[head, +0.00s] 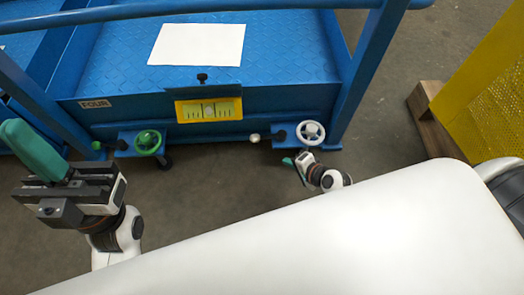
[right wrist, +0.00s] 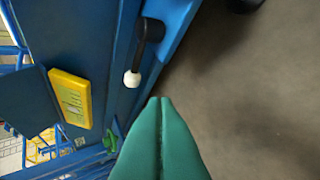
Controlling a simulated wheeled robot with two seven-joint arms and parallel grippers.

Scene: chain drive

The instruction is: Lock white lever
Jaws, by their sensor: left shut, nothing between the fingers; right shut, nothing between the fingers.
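The white lever (head: 255,138) has a white ball end on a dark arm, at the lower front of the blue cart beside the white handwheel (head: 310,132). In the right wrist view the white lever (right wrist: 132,78) hangs from a black pivot on the blue frame. My right gripper (head: 288,161) is shut and empty, below and a little right of the lever ball. In the right wrist view its green fingertips (right wrist: 160,100) are together, close to the ball but apart from it. My left gripper (head: 14,130) is shut and empty at the far left, away from the lever.
The blue cart (head: 120,60) carries a white sheet (head: 197,44) and a yellow panel (head: 209,109). A green handwheel (head: 148,141) and green lever (head: 97,145) are at its left. A yellow barrier on a wooden pallet (head: 424,115) stands right. Floor between them is clear.

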